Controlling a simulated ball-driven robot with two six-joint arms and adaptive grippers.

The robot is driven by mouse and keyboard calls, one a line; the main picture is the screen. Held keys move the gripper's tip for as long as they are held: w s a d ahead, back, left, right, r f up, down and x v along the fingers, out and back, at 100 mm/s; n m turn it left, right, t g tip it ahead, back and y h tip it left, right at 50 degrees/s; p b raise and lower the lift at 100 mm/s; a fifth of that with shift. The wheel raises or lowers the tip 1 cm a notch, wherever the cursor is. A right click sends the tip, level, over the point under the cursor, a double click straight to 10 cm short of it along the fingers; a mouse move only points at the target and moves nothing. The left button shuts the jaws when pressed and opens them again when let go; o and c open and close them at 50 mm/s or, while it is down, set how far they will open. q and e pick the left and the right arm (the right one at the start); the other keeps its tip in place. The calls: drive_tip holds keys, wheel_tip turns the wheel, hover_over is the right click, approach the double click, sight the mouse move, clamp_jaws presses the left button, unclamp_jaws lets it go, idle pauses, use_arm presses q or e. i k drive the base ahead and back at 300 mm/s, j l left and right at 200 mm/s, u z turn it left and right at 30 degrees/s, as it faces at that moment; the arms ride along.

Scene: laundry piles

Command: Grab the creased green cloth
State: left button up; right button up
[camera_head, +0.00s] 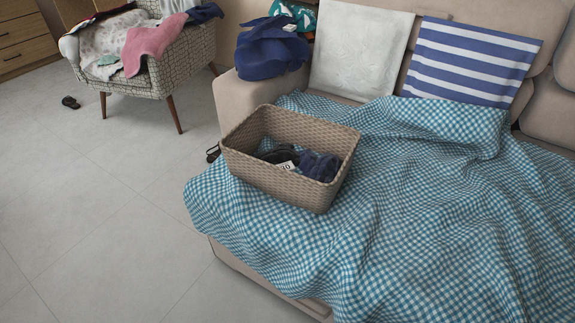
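A creased green cloth with a white pattern (304,17) lies at the top, by the left end of the sofa back. A dark blue cloth in front of it hides its lower part. A small pale greenish piece (108,60) shows among the clothes on the armchair; I cannot tell if it is a separate cloth. Neither of my grippers is in view.
The sofa (236,98) carries a teal-and-white checked blanket (440,215), a wicker basket (270,178) with dark clothes, a white cushion (360,50) and a blue-striped cushion (470,60). A clothes-laden armchair (185,60) stands upper left. The tiled floor (90,200) is mostly clear.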

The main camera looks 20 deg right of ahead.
sight(104, 60)
drive_tip(key=i+j+u, duration=0.65)
drive_tip(key=u, duration=0.15)
drive_tip(key=i+j+u, duration=0.25)
drive_tip(key=i+u, duration=0.15)
drive_tip(key=i+j+u, duration=0.1)
drive_tip(key=i, duration=0.35)
drive_tip(key=i+j+u, duration=0.15)
drive_tip(key=i, duration=0.25)
drive_tip(key=i+l+z, duration=0.2)
drive_tip(key=i+z, duration=0.15)
drive_tip(key=i, duration=0.2)
drive_tip(key=i+z, duration=0.35)
drive_tip(key=i, duration=0.2)
drive_tip(key=i+j+z, duration=0.15)
drive_tip(key=i+z, duration=0.2)
drive_tip(key=i, duration=0.2)
